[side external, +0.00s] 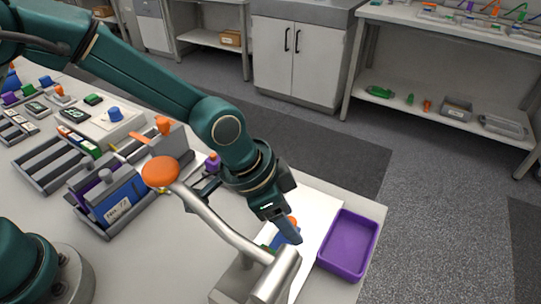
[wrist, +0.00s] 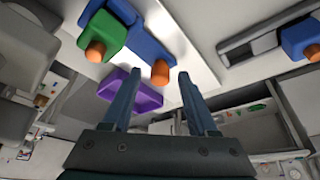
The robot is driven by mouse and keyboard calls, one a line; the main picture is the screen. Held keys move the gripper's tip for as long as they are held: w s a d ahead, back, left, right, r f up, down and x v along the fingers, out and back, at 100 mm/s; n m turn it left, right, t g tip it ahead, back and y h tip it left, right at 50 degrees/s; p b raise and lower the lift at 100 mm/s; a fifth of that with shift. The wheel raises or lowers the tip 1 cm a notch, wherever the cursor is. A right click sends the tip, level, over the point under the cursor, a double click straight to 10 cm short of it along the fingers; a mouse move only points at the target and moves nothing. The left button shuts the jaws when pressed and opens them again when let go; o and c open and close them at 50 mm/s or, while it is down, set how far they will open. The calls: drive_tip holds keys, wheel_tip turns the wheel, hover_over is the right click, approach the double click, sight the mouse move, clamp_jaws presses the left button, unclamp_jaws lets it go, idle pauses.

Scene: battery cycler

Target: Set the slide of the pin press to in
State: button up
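The pin press (side external: 240,282) stands at the table's front edge in the side view, with a long silver lever (side external: 222,227) ending in an orange ball (side external: 161,172). Blue and green parts with orange knobs sit beside it, mostly hidden by my gripper (side external: 285,232). In the wrist view, a blue part (wrist: 145,42) carries an orange knob (wrist: 160,72), and a green part (wrist: 108,36) carries another (wrist: 95,52). I cannot tell which is the slide. My gripper (wrist: 160,76) is open; the blue part's knob appears between its fingertips. Contact is unclear.
A purple tray (side external: 343,268) stands right of my gripper at the table corner. A white board (side external: 318,215) lies under the gripper area. The floor beyond the table is open.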

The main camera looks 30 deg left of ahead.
sight(317, 196)
drive_tip(key=w, duration=0.7)
drive_tip(key=shift+w, duration=0.15)
drive_tip(key=shift+w+a, duration=0.1)
drive_tip(key=shift+w, duration=0.75)
drive_tip(key=v, duration=0.5)
drive_tip(key=shift+r, duration=0.25)
drive_tip(key=s+a+r+n+t, duration=0.3)
drive_tip(key=a+r, duration=0.7)
drive_tip(key=r, duration=0.4)
drive_tip(key=s+a+f+n+y, duration=0.1)
drive_tip(key=s+a+f+n, duration=0.1)
drive_tip(key=s+a, duration=0.3)
drive_tip(key=s+a+f+n+y, duration=0.2)
drive_tip(key=s+a+n, duration=0.1)
drive_tip(key=s, duration=0.8)
drive_tip(key=shift+s+a+f, duration=0.25)
drive_tip(key=shift+s+a, duration=0.1)
drive_tip(key=shift+a, duration=0.5)
